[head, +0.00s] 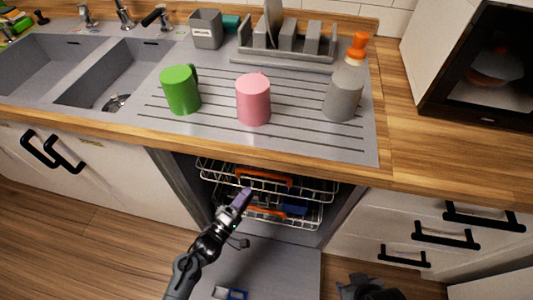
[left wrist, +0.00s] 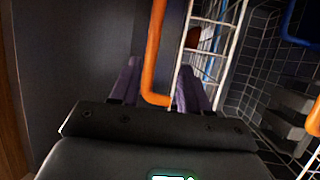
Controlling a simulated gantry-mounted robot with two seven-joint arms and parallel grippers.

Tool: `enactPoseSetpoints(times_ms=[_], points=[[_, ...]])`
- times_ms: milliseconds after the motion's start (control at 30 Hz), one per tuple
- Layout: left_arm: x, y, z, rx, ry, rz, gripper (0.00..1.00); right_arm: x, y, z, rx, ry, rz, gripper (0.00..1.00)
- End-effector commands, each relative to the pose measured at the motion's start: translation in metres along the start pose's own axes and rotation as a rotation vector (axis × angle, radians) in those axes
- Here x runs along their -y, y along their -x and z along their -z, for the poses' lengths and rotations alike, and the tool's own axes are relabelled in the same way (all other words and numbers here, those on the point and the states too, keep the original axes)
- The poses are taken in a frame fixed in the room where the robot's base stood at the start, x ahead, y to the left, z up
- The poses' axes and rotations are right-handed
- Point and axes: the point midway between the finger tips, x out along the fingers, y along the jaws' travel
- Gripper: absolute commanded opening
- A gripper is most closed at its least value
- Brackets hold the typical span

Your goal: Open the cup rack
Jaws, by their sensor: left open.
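The cup rack (head: 318,184) is the upper white wire rack inside the open dishwasher, with an orange handle (head: 263,177) along its front. It appears pushed back under the counter. My left gripper (head: 242,198), with purple fingers, is in front of the racks, just below the upper handle. In the left wrist view, the open fingers (left wrist: 160,85) stand on either side of an orange handle bar (left wrist: 153,55), beside white wires. I cannot tell whether they touch it. A dark part at the bottom right looks like my right gripper (head: 366,288); its jaws are unclear.
A lower rack (head: 310,222) with an orange handle and blue item sits below. The dishwasher door (head: 285,265) lies folded down. Drawers (head: 440,228) are at right.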

Motion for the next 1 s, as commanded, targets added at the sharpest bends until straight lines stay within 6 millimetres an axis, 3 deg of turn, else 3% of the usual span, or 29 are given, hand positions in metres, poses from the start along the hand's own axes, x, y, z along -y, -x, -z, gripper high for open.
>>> enactPoseSetpoints(times_ms=[200,467,700,1000], points=[[-0.009,-0.024,0.004,0.001,-0.009,-0.015,0.46,0.01,-0.01,-0.016,0.035,-0.009,0.024,0.43],[-0.008,-0.065,0.004,0.001,-0.011,-0.015,0.46,0.002,-0.025,-0.011,0.009,-0.002,0.002,0.43],[-0.009,-0.098,0.004,0.001,-0.01,-0.013,0.46,0.003,-0.039,-0.018,0.015,0.005,0.001,0.43],[-0.011,-0.114,0.004,-0.001,-0.01,-0.011,0.46,0.004,-0.044,-0.022,0.019,0.003,0.004,0.43]])
